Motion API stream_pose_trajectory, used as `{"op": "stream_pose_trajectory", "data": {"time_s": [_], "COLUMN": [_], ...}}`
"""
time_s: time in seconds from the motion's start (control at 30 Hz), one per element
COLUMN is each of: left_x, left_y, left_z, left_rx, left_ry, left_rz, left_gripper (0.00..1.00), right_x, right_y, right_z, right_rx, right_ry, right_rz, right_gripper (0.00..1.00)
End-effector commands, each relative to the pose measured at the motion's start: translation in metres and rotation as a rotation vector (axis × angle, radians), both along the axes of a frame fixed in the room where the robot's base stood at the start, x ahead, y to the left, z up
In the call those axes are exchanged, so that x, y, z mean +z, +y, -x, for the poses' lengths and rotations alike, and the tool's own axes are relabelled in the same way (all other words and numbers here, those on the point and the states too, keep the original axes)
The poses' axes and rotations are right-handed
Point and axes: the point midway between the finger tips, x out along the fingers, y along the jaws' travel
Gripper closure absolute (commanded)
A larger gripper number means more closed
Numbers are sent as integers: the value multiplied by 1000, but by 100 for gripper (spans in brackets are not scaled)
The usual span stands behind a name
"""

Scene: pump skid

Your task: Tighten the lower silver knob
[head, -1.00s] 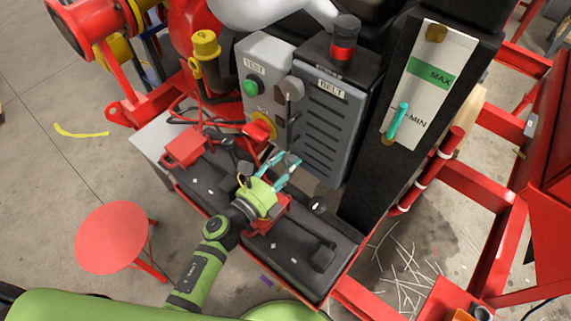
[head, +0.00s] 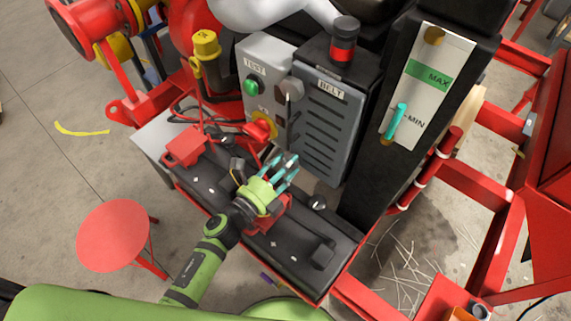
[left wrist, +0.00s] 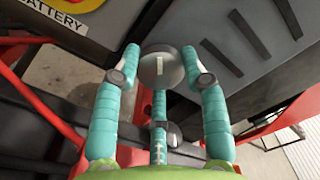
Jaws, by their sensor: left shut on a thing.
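The lower silver knob (left wrist: 160,68) is a round grey disc with a pale line mark, at the lower left of the grey belt cover (head: 325,118). In the left wrist view it sits between the teal fingertips of my left gripper (left wrist: 160,78), which is shut on it. In the head view my left gripper (head: 284,170) reaches up to the cover's lower edge, and its fingers largely hide the knob. An upper grey knob (head: 290,88) is at the cover's upper left, clear of the gripper. My right gripper is not in view.
A black battery box (head: 285,243) with red terminal covers lies under my left wrist. A grey panel with a green button (head: 251,87) stands left of the cover. A black post with a MIN/MAX plate (head: 432,80) stands right. A red stool (head: 112,235) is at left.

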Motion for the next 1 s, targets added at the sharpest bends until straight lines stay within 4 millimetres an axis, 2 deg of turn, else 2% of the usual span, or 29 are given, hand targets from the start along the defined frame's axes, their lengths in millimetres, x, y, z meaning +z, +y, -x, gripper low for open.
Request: {"op": "stream_pose_trajectory", "data": {"time_s": [0.07, 0.1, 0.13, 0.43, 0.57, 1.0], "left_x": [-3, -3, -3, -1, -2, -2], "left_y": [-1, -1, -1, 0, 4, 51], "left_z": [2, 2, 2, 1, 8, 80], "left_rx": [-3, -3, -3, -1, -2, -2], "left_ry": [4, 4, 4, 1, 2, 4], "left_rz": [-3, -3, -3, -2, -3, -3], "left_gripper": [89, 53, 47, 47, 47, 47], "right_x": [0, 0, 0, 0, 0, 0], "right_y": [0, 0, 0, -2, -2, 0], "right_z": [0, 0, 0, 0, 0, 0], "right_rx": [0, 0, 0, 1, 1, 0], "right_ry": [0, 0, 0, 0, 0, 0], "right_rz": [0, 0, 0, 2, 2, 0], "right_gripper": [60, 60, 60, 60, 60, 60]}}
